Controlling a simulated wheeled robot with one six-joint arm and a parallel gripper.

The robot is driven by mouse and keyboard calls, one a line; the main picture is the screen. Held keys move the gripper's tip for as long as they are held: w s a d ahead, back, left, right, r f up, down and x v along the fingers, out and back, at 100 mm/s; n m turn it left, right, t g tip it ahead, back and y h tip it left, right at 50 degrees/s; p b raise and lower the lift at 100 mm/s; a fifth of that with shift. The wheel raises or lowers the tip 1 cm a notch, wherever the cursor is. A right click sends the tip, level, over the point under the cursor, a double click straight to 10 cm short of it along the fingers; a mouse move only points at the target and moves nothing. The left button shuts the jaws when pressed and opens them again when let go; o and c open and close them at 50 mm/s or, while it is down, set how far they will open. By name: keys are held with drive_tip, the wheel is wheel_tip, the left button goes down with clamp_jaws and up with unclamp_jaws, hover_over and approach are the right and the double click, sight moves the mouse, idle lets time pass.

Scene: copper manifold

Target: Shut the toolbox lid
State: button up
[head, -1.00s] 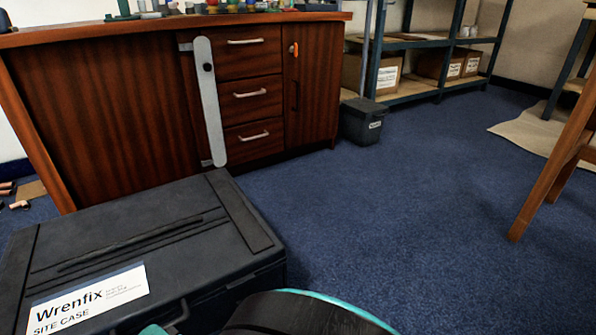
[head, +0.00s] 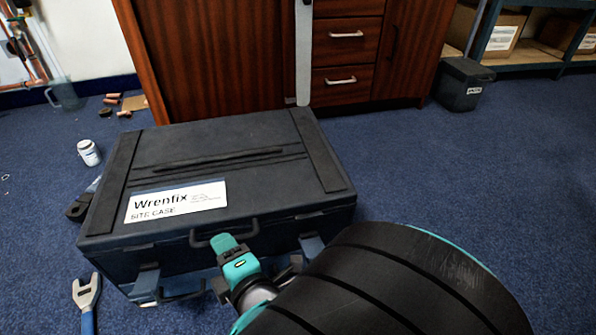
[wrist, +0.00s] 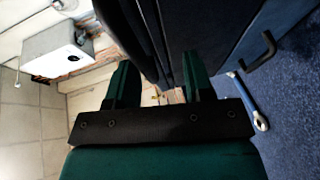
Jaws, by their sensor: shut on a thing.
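The toolbox is a dark case on the carpet in the head view, and its lid (head: 235,168) bears a white "Wrenfix SITE CASE" label. The lid lies roughly level over the body; I cannot tell whether its front seam is fully closed. My gripper (head: 232,255) is at the front edge, by the lid's handle (head: 198,240), and partly hides it. In the wrist view the dark lid (wrist: 150,35) runs between the two teal fingers of my gripper (wrist: 158,85), shut on it. Latches (head: 146,285) show on the front.
A wooden cabinet (head: 210,60) stands close behind the case. A wrench (head: 87,300) lies at its front left. A white bottle (head: 89,153) and copper fittings lie farther left. A dark bin (head: 463,84) is at back right. The carpet on the right is clear.

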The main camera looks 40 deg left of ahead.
drive_tip(key=shift+d+f, duration=0.15)
drive_tip(key=shift+d, duration=0.05)
wheel_tip(320, 180, up, 20)
drive_tip(key=p, duration=1.1)
drive_tip(key=shift+a+r+p, duration=0.15)
drive_tip(key=shift+r+p, duration=0.05)
drive_tip(key=shift+p, duration=0.2)
